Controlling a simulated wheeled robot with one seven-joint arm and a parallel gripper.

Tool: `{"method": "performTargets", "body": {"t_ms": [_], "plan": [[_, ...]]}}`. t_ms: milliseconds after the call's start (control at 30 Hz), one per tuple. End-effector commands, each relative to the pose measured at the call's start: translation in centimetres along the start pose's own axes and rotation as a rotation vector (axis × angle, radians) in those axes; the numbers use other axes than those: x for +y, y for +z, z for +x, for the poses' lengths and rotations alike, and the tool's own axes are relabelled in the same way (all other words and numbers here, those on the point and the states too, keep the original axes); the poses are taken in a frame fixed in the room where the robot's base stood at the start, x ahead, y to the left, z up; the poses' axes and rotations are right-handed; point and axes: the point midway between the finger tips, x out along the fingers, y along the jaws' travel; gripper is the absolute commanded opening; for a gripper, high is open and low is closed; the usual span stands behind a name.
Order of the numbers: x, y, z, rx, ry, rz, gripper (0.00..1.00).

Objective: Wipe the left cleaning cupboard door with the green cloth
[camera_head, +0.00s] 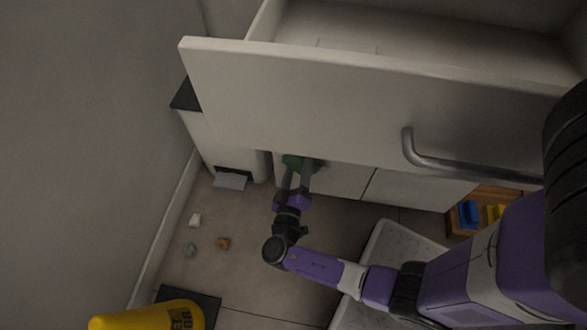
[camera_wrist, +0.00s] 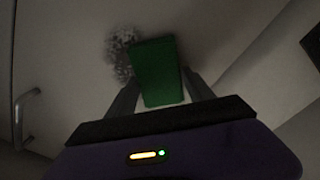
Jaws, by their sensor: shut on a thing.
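My gripper (camera_head: 301,172) is shut on the green cloth (camera_head: 293,161), low under the front of an open drawer. In the wrist view the cloth (camera_wrist: 158,72) stands out between the two fingers as a flat green block. A pale cupboard door (camera_head: 340,180) lies behind the gripper, partly hidden by the drawer front. In the wrist view a grey speckled smudge (camera_wrist: 122,50) shows on the pale surface, beside and partly behind the cloth's left edge. I cannot tell whether the cloth touches the surface. A metal handle (camera_wrist: 24,112) is at the left.
The open drawer (camera_head: 330,105) with its bar handle (camera_head: 425,160) juts over my arm. A white bin (camera_head: 220,150) stands to the left by the wall. Small litter (camera_head: 223,243) and a yellow floor sign (camera_head: 150,317) are on the floor. A wooden box (camera_head: 485,208) is at right.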

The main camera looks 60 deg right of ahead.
Motion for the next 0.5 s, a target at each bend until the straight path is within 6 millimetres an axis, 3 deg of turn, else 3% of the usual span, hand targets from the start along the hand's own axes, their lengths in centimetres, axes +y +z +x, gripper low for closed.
{"method": "performTargets", "body": {"t_ms": [500], "plan": [[2.0,2.1,-0.1,0.000,-0.001,0.000,0.29]]}}
